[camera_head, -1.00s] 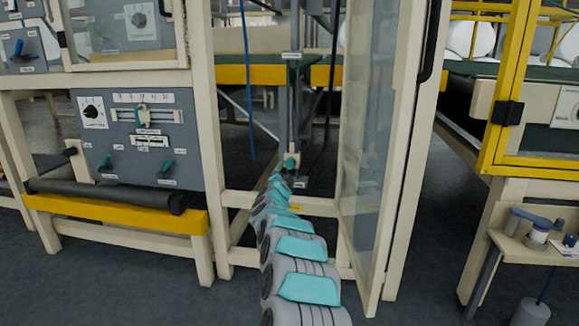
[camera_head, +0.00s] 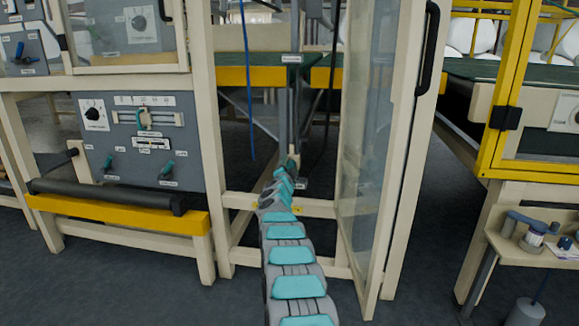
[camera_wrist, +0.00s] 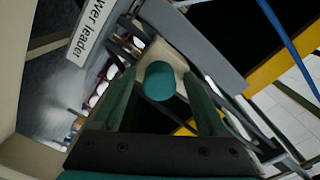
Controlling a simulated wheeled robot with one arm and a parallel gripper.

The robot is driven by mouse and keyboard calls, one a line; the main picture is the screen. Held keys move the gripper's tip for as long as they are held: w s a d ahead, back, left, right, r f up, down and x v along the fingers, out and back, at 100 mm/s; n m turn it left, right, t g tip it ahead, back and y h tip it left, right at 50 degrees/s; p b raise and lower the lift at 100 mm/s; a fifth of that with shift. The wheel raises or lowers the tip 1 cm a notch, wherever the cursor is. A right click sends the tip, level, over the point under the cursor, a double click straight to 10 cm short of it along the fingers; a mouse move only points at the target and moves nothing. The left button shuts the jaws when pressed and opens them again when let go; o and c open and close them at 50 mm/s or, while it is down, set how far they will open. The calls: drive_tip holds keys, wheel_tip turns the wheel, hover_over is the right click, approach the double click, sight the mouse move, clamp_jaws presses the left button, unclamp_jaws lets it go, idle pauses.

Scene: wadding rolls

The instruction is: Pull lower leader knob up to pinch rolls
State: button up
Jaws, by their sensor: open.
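The lower leader knob is a round teal knob (camera_wrist: 159,80) in the wrist view, on a pale mount on a grey rail. It sits between the two green fingers of my gripper (camera_wrist: 160,94), which is open, with a gap visible on each side. A white label ending in "wer leader" (camera_wrist: 92,30) is beside it. In the head view my gripper (camera_head: 290,165) is at the lower end of the vertical grey post (camera_head: 293,110) inside the open frame. There my arm and gripper mostly hide the knob.
A clear door panel (camera_head: 370,140) stands open right of my arm. The cream frame post (camera_head: 210,130) and control panel (camera_head: 140,140) are to the left. A blue cable (camera_head: 247,90) and a black cable hang near the post. A yellow-framed guard (camera_head: 490,140) stands further right.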

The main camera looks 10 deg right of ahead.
drive_tip(key=shift+c, duration=0.2)
drive_tip(key=shift+f, duration=0.1)
clamp_jaws()
idle(0.5)
idle(0.8)
